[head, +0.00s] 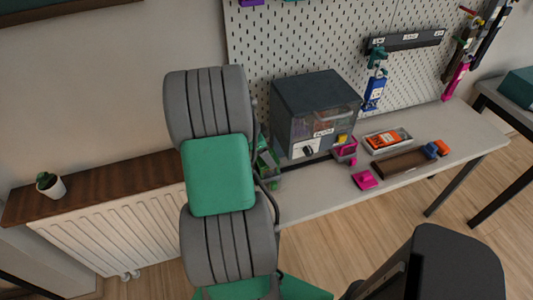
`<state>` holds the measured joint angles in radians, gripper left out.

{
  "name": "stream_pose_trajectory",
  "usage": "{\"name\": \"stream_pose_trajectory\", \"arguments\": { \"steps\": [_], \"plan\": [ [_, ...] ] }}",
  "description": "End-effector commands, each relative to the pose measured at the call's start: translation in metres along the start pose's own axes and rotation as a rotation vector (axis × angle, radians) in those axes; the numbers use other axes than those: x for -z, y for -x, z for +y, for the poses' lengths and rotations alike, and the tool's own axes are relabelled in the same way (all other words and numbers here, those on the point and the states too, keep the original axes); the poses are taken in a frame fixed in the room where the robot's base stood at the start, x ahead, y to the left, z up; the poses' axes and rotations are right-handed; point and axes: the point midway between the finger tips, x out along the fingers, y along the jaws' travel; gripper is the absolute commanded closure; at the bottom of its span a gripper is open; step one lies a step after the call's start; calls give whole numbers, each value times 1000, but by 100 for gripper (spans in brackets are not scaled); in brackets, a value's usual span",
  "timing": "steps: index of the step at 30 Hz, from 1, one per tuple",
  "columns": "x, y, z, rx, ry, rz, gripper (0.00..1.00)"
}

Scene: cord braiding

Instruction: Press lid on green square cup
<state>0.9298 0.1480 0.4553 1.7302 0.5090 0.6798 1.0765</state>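The grey bench (320,194) runs along the pegboard (300,40). It holds a dark cabinet (315,95), a magenta holder (344,151), a magenta block (364,180), a white tray (369,147) and a brown tray (398,165). A plant pot (54,188) stands left.

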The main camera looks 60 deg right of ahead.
Motion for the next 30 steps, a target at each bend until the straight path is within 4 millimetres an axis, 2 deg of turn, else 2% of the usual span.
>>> {"name": "stream_pose_trajectory", "arguments": {
  "steps": [9,10,19,24,28,30],
  "plan": [
    [-2,-4,0,-1,0,0,81],
    [-2,-4,0,-1,0,0,35],
    [-2,-4,0,-1,0,0,10],
    [-2,-4,0,-1,0,0,10],
    [-2,-4,0,-1,0,0,0],
    [-2,-4,0,-1,0,0,0]
  ]
}}
